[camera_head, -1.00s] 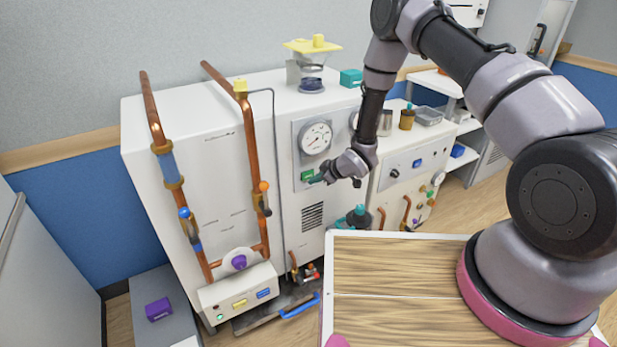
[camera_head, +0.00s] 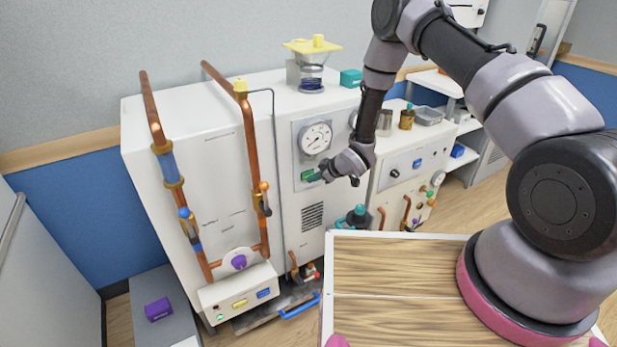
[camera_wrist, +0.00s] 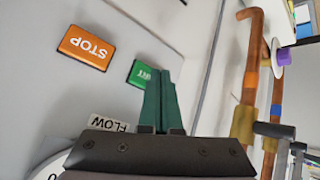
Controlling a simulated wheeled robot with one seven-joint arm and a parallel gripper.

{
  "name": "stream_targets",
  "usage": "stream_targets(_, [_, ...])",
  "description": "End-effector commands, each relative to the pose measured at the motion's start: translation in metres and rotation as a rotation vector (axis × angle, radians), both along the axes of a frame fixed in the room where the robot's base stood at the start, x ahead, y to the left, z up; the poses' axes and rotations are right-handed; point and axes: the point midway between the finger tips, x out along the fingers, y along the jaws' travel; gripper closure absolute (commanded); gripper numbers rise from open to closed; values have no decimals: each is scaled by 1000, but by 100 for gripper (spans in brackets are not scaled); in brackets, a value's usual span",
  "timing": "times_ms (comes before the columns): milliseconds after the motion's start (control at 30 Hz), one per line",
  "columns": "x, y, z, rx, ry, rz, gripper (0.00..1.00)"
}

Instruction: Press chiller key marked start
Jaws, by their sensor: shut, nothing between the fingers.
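A green key (camera_wrist: 139,73) with partly hidden white lettering is set in a pale panel in the wrist view; it also shows below the gauge in the head view (camera_head: 307,175). An orange key marked STOP (camera_wrist: 87,47) lies left of it, upside down in the wrist view. My gripper (camera_wrist: 162,72) has dark green fingers, shut together and empty. Its fingertips overlap the right part of the green key; I cannot tell whether they touch it. In the head view my gripper (camera_head: 316,178) is at the panel, just right of the green key.
A round gauge (camera_head: 315,138) sits above the key, and a FLOW label (camera_wrist: 108,123) shows near my fingers. Copper pipes (camera_head: 244,150) run up the cabinet's left part.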

Motion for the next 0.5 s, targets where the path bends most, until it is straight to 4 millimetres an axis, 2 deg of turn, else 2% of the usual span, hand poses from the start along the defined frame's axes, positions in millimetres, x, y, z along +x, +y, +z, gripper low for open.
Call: stream_targets(500, [4, 3, 0, 0, 0, 0, 100])
